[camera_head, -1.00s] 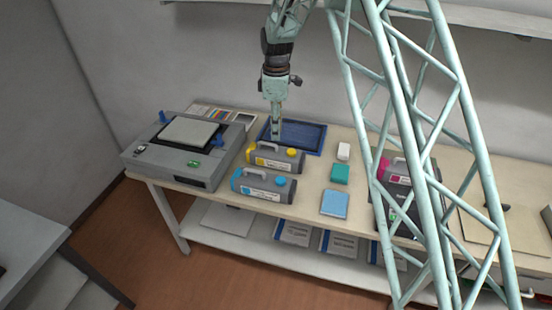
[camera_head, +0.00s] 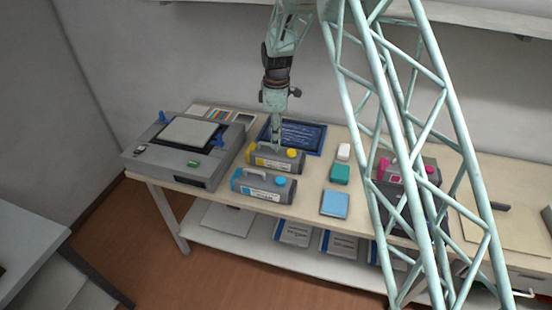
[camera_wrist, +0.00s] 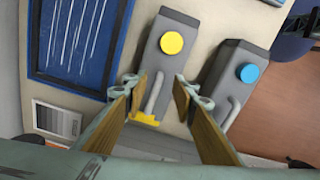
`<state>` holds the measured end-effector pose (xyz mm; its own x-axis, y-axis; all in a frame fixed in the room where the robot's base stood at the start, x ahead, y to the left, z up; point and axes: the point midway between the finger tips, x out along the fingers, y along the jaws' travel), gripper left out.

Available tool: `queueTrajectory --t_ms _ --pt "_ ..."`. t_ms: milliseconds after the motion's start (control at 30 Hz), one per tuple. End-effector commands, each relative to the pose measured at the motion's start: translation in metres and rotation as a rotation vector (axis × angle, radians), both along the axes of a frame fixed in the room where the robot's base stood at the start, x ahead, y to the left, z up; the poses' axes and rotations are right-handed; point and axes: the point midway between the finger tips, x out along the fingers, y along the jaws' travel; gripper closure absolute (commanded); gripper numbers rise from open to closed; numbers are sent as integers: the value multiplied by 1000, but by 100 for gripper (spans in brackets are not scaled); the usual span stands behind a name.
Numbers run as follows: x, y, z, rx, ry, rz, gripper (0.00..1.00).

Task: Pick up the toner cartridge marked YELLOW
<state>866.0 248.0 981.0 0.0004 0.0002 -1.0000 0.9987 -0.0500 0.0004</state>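The grey cartridge with yellow parts (camera_head: 290,163) lies on the bench in front of the blue tray. In the wrist view its body (camera_wrist: 185,22), yellow cap and raised grey handle show. My gripper (camera_head: 276,147) points down over this cartridge near its handle. In the wrist view my gripper (camera_wrist: 157,82) is open, with one finger on each side of the handle; contact is not visible. The label is too small to read. The cartridge with blue parts (camera_head: 250,188) lies in front, and also shows at the right in the wrist view (camera_wrist: 232,62).
A blue tray (camera_head: 322,139) lies behind the yellow cartridge. A grey printer-like unit (camera_head: 140,160) stands at left. White, green and light-blue blocks (camera_head: 335,204) are to the right. A magenta-marked cartridge (camera_head: 430,163) is partly hidden behind my lattice structure.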

Motion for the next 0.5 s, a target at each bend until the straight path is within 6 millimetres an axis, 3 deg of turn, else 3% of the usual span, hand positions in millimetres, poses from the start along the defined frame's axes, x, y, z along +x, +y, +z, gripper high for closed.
queueTrajectory --t_ms 300,500 --pt "1 0 -32 -1 1 0 75" --pt "2 0 -40 0 0 0 75"
